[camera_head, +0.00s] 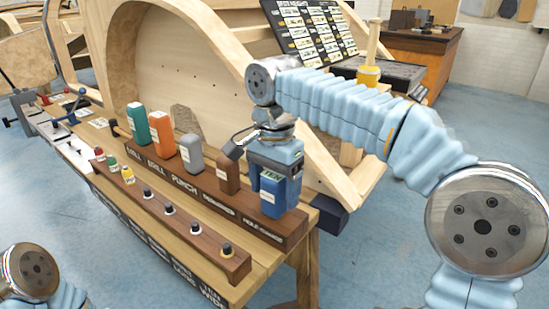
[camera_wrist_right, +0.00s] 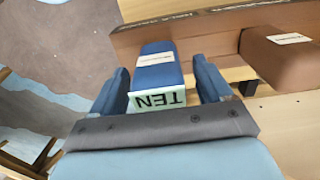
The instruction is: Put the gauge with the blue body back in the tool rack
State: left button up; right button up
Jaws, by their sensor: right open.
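The gauge with the blue body (camera_head: 271,201) stands about upright at the right end of the dark wooden tool rack (camera_head: 215,196), with a pale TEN label at its top. I cannot tell whether its base is fully seated. My right gripper (camera_head: 276,166) is above and around its upper part. In the right wrist view the blue gauge (camera_wrist_right: 158,66) lies between the two open fingers (camera_wrist_right: 160,88), with the TEN label facing the palm. My left gripper is out of view.
Teal (camera_head: 138,124), orange (camera_head: 161,132), grey (camera_head: 191,153) and brown (camera_head: 228,174) blocks stand in the rack. A lower front strip (camera_head: 165,208) holds small coloured knobs. A curved wooden frame (camera_head: 240,60) rises behind, and a sign board (camera_head: 306,27) stands farther back.

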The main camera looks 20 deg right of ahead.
notch_tip(320, 180, up, 10)
jog(key=shift+r+p, duration=0.15)
jog(key=shift+p, duration=0.25)
